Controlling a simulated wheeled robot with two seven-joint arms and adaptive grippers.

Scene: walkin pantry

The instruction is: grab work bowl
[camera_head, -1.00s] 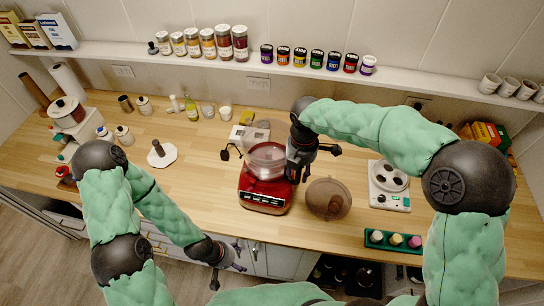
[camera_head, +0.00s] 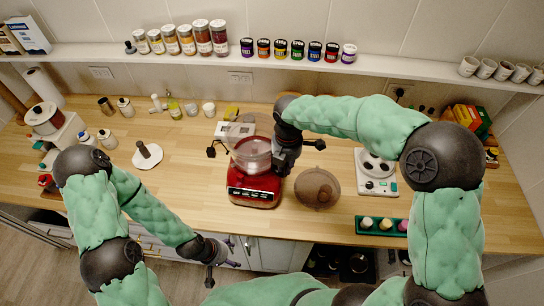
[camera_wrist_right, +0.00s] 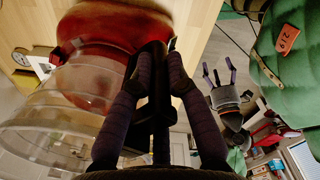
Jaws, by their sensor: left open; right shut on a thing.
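The clear work bowl (camera_head: 250,155) sits upright at the red food processor base (camera_head: 253,192) on the wooden counter. I cannot tell whether a small gap separates them. My right gripper (camera_head: 280,158) is at the bowl's right side, shut on its dark handle. In the right wrist view, the fingers (camera_wrist_right: 160,60) close around the handle, with the clear bowl wall (camera_wrist_right: 60,115) to their left and the red base (camera_wrist_right: 105,45) behind. My left gripper (camera_head: 217,266) is open and empty, in front of the counter's front edge; it also shows in the wrist view (camera_wrist_right: 220,80).
A round translucent lid (camera_head: 317,188) lies right of the base. A white scale-like device (camera_head: 376,172) and a green tray of jars (camera_head: 383,226) are further right. A shelf (camera_head: 400,76) of jars runs above.

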